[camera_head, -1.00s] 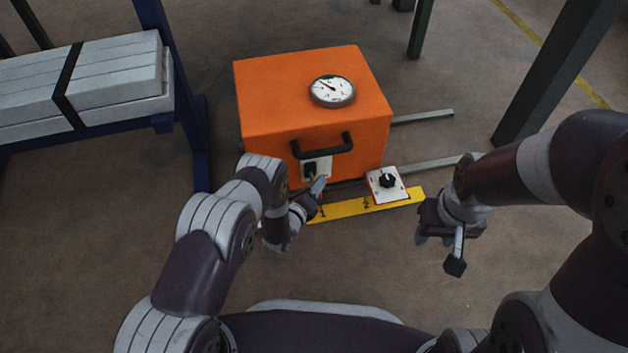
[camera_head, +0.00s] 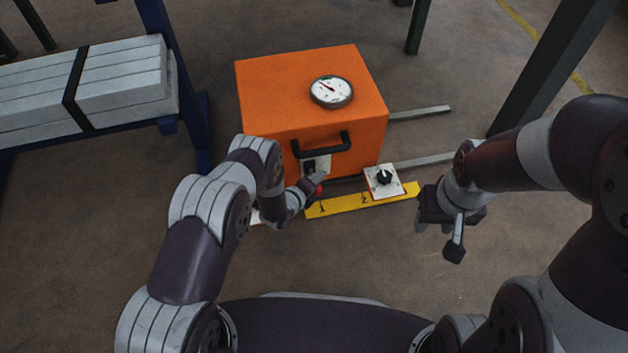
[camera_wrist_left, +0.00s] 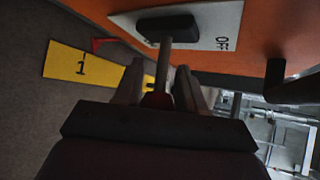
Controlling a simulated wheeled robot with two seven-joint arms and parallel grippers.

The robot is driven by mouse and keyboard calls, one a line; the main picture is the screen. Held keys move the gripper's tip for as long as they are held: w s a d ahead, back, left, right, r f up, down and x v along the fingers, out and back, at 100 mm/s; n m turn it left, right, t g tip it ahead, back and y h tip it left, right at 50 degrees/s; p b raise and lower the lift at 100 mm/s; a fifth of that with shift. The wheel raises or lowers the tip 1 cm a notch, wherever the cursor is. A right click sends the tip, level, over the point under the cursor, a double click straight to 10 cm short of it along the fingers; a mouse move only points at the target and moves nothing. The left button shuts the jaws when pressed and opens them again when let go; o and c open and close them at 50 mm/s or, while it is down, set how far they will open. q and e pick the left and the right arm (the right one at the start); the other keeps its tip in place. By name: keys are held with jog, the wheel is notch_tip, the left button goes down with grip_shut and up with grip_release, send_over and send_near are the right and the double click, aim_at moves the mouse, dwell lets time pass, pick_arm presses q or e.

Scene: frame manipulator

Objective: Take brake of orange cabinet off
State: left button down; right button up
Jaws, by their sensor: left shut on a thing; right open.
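The orange cabinet (camera_head: 290,95) stands on the floor, with a round gauge on top and a black handle (camera_head: 325,146) on its front. A white switch plate (camera_head: 323,163) marked OFF (camera_wrist_left: 222,22) sits low on the front, with a black pivot (camera_wrist_left: 167,28) and a lever (camera_wrist_left: 163,68) coming out of it. My left gripper (camera_head: 314,184) is at this plate. In the left wrist view its fingers (camera_wrist_left: 160,88) close around the lever near its red end (camera_wrist_left: 157,100). My right gripper (camera_head: 432,212) is open and empty, right of the cabinet.
A yellow strip (camera_head: 340,204) numbered 1 and 2 lies before the cabinet. A white plate with a black knob (camera_head: 384,177) is at its far edge. Metal rails (camera_head: 425,160) run right of the cabinet. A blue rack (camera_head: 185,110) with white slabs stands left, a dark post (camera_head: 550,70) right.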

pick_arm(q)
jog(key=c, duration=0.7)
grip_release()
jog(key=shift+c, duration=0.2)
jog(key=p+v, duration=0.7)
jog(key=v, duration=0.5)
jog(key=shift+s+r, duration=0.15)
jog(key=shift+s, duration=0.05)
jog(key=shift+a, duration=0.15)
